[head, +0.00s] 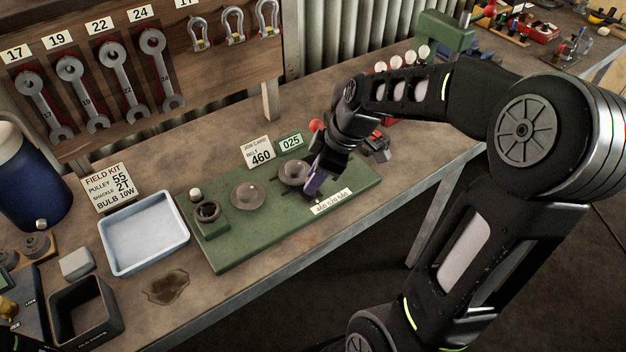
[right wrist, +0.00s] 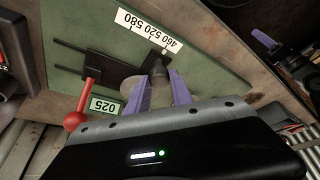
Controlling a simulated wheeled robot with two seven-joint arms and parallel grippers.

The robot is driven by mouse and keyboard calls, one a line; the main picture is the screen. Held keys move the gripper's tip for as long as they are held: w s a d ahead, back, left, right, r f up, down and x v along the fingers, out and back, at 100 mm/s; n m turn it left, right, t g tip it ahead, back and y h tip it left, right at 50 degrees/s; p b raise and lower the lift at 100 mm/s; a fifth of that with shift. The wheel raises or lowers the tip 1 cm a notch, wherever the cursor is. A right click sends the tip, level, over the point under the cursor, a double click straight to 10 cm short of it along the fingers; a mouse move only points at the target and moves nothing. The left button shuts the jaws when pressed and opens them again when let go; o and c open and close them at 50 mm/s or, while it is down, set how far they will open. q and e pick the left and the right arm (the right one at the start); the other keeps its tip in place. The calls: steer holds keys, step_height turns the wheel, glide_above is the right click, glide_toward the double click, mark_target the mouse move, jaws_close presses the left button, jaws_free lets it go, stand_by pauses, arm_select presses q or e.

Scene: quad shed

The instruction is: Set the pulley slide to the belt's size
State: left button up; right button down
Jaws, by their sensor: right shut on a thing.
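The green board (head: 225,245) lies on the bench with two grey round pulleys, one (head: 248,196) in its middle and one (head: 293,172) beside my right gripper (head: 317,188). A white scale strip (head: 331,201) marked 460 520 580 lies at the board's front edge; it also shows in the right wrist view (right wrist: 149,30). My right gripper is shut on the dark block of the pulley slide (right wrist: 156,62), close to the strip. The block seems near the 460 end; its exact mark is hard to read. The job card (head: 260,153) reads belt 460. My left gripper is out of view.
A black ring (head: 207,211) sits at the board's left end. A pale blue tray (head: 145,235) stands to the left. Wrenches (head: 115,75) hang behind.

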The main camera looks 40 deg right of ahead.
steer(key=shift+a+f+y, duration=0.1)
steer(key=shift+a+y, duration=0.05)
steer(key=shift+y, duration=0.15)
steer(key=c, duration=1.6)
jaws_free()
steer(key=o, duration=0.3)
steer(key=shift+a, duration=0.25)
steer(key=shift+o, duration=0.8)
steer(key=shift+d, duration=0.2)
steer(key=b+v, duration=0.1)
steer(key=v, duration=0.7)
steer(key=shift+a, duration=0.1)
